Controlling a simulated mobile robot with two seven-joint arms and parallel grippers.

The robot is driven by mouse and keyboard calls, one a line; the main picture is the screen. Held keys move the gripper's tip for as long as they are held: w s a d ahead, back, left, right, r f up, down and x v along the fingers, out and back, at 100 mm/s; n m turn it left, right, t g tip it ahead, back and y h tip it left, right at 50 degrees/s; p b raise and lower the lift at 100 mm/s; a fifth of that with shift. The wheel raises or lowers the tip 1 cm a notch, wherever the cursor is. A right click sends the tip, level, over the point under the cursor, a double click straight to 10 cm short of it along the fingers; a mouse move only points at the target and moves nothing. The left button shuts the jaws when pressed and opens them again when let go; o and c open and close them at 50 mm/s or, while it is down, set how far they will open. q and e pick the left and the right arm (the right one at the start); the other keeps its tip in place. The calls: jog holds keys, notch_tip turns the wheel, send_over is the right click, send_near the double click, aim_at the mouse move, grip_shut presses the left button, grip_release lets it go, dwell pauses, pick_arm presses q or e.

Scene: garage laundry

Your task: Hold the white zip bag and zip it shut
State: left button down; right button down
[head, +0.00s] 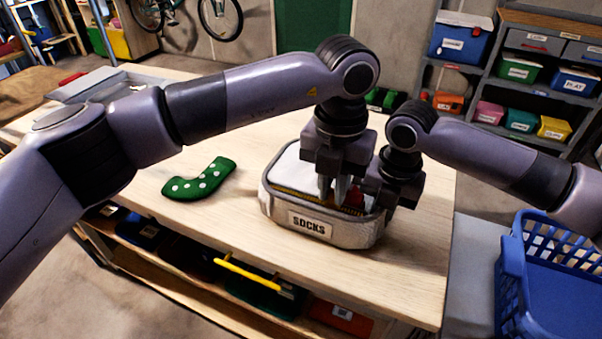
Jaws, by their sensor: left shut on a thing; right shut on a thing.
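The white zip bag (283,208) stands on the wooden table, with a "SOCKS" label on its front. Its lid lies over the top, and a strip of the opening with a yellowish zip edge and something red inside shows along the front right. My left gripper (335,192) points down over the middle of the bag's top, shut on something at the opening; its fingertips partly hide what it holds. My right gripper (388,200) is at the bag's right end, shut on what looks like the bag's rim. The zip pull cannot be made out.
A green sock with white dots (199,179) lies on the wooden table (225,225) left of the bag. A blue laundry basket (552,285) stands at the lower right. Shelves with coloured bins (520,70) stand at the back right. The table's front left is clear.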

pick_arm(q)
jog(key=shift+s+d, duration=0.25)
jog(key=shift+d, duration=0.25)
jog(key=c, duration=1.1)
grip_release()
jog(key=shift+r, duration=0.15)
notch_tip(320, 180, up, 12)
jog(key=shift+f, duration=0.1)
